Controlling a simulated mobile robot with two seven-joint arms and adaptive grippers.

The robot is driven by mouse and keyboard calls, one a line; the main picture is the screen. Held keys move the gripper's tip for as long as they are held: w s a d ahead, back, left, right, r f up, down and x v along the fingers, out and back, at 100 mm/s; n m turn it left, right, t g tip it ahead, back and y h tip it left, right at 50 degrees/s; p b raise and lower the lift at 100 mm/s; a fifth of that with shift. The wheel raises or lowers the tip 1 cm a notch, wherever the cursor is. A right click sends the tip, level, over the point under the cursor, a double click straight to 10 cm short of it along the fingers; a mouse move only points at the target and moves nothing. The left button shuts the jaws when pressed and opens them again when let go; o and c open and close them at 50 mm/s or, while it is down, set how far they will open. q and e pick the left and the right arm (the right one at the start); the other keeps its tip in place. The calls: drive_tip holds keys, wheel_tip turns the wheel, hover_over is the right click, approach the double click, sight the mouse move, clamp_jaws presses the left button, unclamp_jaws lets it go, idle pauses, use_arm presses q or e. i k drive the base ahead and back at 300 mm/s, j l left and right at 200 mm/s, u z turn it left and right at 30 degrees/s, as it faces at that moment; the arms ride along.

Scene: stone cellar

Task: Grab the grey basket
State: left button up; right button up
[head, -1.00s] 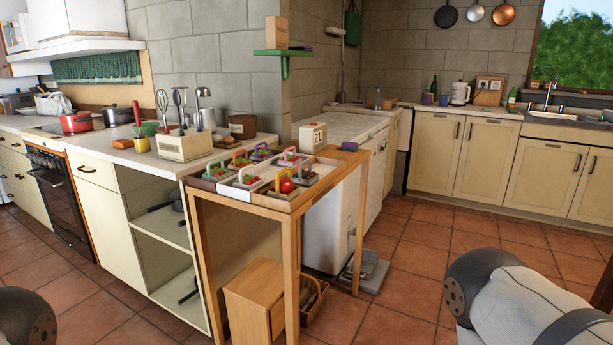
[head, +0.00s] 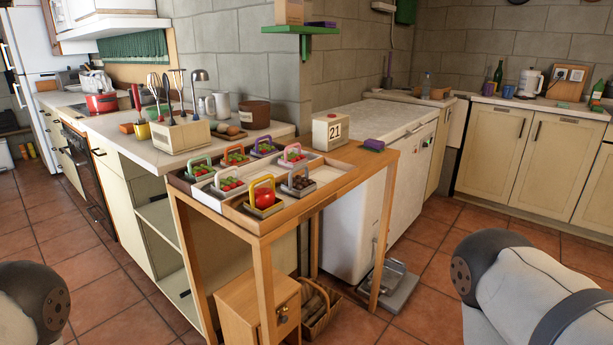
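The grey basket (head: 299,185) is small, with a grey upright handle and dark round items inside. It stands at the right front of a shallow divided tray (head: 236,213) on the tall wooden table. A yellow-handled basket (head: 263,206) with a red item stands to its left and nearer. A pink-handled basket (head: 293,158) is behind it. Several other baskets with coloured handles stand further left in the tray. Only rounded parts of my two arms show at the lower left and lower right corners. Neither gripper is in view, and both arms are apart from the table.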

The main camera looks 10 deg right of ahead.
sight(299, 186)
drive_tip(key=i+l+u, duration=0.1)
drive_tip(key=l, duration=0.35)
drive_tip(key=i+l+u, duration=0.15)
drive_tip(key=l, duration=0.3)
drive_tip(key=i+l+u, duration=0.1)
drive_tip(key=i+l, duration=0.15)
drive_tip(key=l, duration=0.25)
drive_tip(key=i+l+u, duration=0.15)
drive_tip(key=l, duration=0.35)
drive_tip(key=l+u, duration=0.1)
drive_tip(key=l, duration=0.35)
drive_tip(key=i+l+u, duration=0.15)
drive_tip(key=l, duration=0.4)
